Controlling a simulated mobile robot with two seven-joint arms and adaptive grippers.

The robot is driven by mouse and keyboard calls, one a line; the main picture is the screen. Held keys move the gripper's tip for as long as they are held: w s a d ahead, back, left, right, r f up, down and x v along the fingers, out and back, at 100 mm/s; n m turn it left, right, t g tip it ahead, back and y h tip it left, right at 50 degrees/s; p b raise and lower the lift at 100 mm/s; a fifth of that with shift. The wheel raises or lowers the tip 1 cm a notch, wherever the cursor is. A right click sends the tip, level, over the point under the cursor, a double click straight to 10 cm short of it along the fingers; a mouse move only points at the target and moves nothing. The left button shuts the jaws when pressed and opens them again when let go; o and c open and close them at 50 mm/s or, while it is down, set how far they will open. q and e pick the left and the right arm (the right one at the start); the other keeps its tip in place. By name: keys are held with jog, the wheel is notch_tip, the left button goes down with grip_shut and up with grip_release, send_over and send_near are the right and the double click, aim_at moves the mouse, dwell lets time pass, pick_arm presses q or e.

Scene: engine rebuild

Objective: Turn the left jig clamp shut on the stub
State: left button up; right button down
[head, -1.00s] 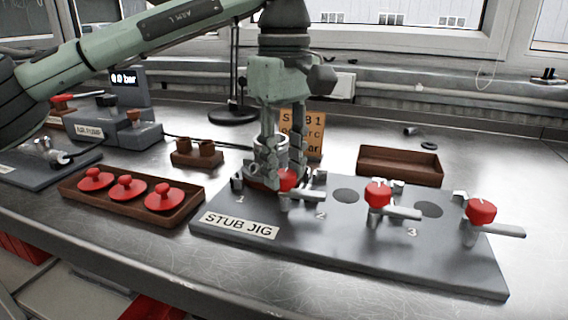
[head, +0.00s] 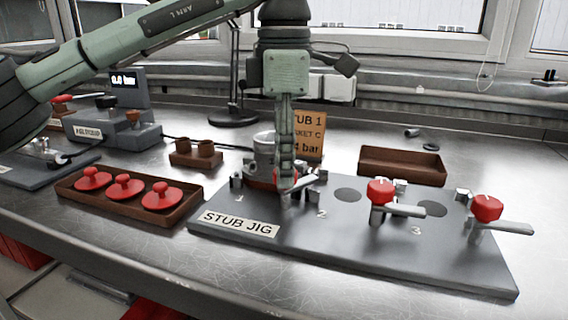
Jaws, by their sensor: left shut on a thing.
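The stub (head: 263,146), a grey metal cylinder, stands upright at the left end of the grey stub jig (head: 345,240). The left jig clamp (head: 311,185) is just right of it, with its metal arm angled toward the back right. My left gripper (head: 287,181) points straight down and is shut on this clamp's red knob, which it mostly hides. The gripper also covers part of the stub's right side, so I cannot tell how the clamp meets the stub. My right gripper is not in view.
Two more red-knobbed clamps, a middle one (head: 381,194) and a right one (head: 487,208), stand on the jig. A brown tray with red-knobbed discs (head: 130,213) lies left. An empty brown tray (head: 402,178) and an orange-brown card (head: 311,134) are behind.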

pick_arm(q)
jog(key=n, duration=0.3)
jog(key=shift+n+b, duration=0.3)
jog(key=shift+b, duration=0.05)
jog(key=shift+n, duration=1.5)
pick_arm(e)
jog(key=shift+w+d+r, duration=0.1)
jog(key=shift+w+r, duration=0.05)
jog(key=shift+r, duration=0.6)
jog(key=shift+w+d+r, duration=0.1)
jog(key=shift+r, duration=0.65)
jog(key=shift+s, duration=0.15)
pick_arm(q)
jog(key=o, duration=1.2)
jog(key=shift+c, duration=0.2)
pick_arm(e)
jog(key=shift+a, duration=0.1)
pick_arm(q)
jog(key=shift+r, duration=0.15)
notch_tip(320, 180, up, 12)
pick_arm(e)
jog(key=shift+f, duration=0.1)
